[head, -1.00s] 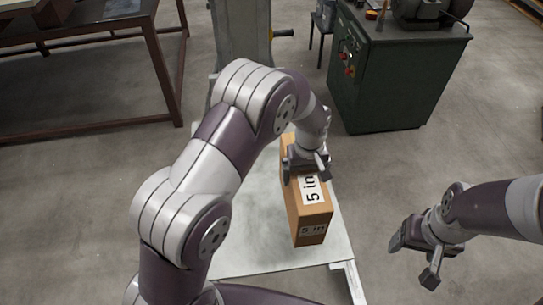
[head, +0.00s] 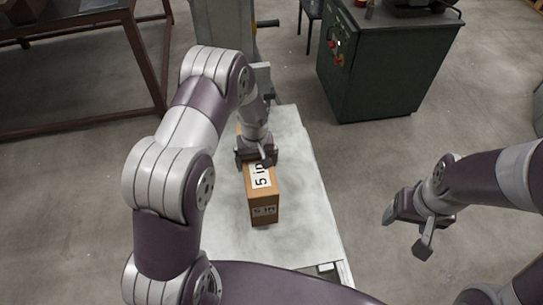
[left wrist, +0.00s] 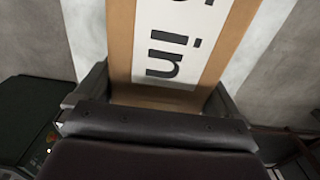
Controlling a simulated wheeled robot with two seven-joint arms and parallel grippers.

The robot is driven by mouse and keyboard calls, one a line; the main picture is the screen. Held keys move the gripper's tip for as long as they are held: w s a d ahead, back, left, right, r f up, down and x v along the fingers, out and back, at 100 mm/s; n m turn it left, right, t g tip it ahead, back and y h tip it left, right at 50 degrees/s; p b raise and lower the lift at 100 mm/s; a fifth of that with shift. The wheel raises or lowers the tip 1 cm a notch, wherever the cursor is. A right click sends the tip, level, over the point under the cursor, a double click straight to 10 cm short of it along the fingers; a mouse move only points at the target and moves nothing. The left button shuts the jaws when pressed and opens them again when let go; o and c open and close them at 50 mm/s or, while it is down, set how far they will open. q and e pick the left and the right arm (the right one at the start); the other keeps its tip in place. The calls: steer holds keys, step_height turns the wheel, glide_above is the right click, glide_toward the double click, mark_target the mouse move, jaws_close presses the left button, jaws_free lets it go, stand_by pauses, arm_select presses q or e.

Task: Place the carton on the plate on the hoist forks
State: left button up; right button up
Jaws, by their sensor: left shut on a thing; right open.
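The carton (head: 264,207) is a narrow brown box with white "5 in" labels, upright over the pale plate (head: 305,228). My left gripper (head: 257,160) is shut on the far part of the carton's top, with a finger on each side. In the left wrist view the carton (left wrist: 122,40) fills the space between the fingers of that gripper (left wrist: 155,98). I cannot tell whether the carton's bottom touches the plate. My right gripper (head: 408,230) is open and empty, right of the plate. The hoist's grey mast (head: 224,45) stands behind the plate; the forks are mostly hidden under it.
A green machine cabinet (head: 375,75) stands at the back right. A dark-framed table (head: 75,65) is at the back left. The plate is bare to the right and in front of the carton, and the floor on the right is open.

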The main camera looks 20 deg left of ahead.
arm_select(q)
steer(key=shift+a+f, duration=0.1)
steer(key=shift+f, duration=1.9)
steer(key=shift+f, duration=0.1)
steer(key=o, duration=1.7)
steer(key=shift+s, duration=0.1)
step_height(320, 180, up, 13)
steer(key=shift+s+f+b, duration=0.15)
steer(key=shift+f+b, duration=0.05)
steer(key=shift+b, duration=0.15)
steer(key=s+r+m, duration=0.1)
steer(key=s+r, duration=0.2)
steer(key=s, duration=0.2)
steer(key=s+r+m+t, duration=0.1)
steer(key=s+r+m, duration=0.1)
steer(key=s, duration=0.4)
steer(key=s+d+r+m, duration=0.1)
steer(key=s+r+m, duration=0.1)
steer(key=s+r, duration=0.2)
steer(key=shift+s, duration=0.8)
